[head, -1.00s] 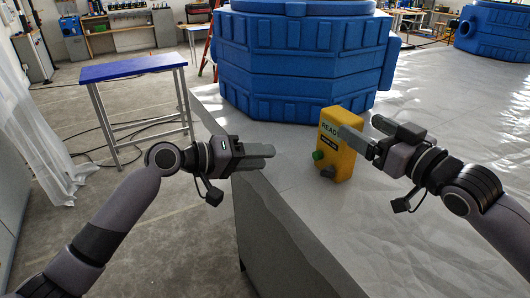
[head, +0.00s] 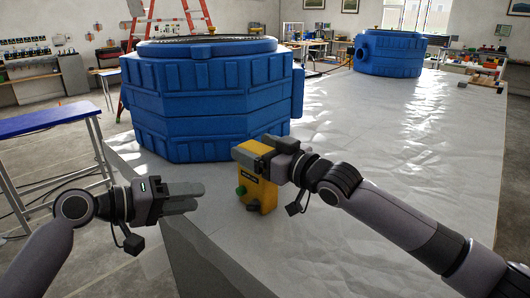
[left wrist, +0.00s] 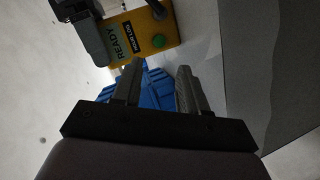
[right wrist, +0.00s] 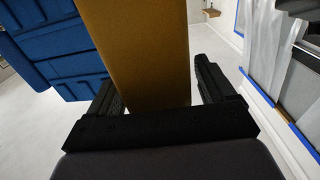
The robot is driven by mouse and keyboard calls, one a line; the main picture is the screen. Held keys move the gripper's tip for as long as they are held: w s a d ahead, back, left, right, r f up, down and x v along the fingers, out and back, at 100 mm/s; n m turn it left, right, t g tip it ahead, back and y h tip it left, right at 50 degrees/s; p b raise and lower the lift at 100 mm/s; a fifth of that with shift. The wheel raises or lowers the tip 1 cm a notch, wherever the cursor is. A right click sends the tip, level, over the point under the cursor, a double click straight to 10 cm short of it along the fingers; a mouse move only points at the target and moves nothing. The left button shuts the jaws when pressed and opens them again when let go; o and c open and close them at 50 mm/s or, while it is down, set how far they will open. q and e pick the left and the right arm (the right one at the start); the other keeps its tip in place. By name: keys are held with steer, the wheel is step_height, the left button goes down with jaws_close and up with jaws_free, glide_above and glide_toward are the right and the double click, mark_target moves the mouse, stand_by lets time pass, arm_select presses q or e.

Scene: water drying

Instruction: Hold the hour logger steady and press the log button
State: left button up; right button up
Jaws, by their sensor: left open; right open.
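The hour logger (head: 262,192) is a yellow upright box near the left edge of the white-covered table. Its green button (head: 241,190) is low on the front; a grey knob or fitting sits beside it. In the left wrist view the logger (left wrist: 118,42) shows a READY display, an HOUR LOG label and the green button (left wrist: 158,42). My right gripper (head: 243,152) is open at the logger's top, hiding part of it. In the right wrist view the yellow body (right wrist: 138,50) stands between its fingers, with a gap at the right finger. My left gripper (head: 201,197) is open and empty, left of the logger.
A large blue tank (head: 205,105) stands just behind the logger; another (head: 390,53) is far back. A blue-topped bench (head: 42,122) stands at the left, beyond a floor gap.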

steer(key=shift+a, duration=0.1)
steer(key=c, duration=1.2)
arm_select(q)
jaws_close()
arm_select(e)
steer(key=shift+c, duration=0.2)
stand_by(0.6)
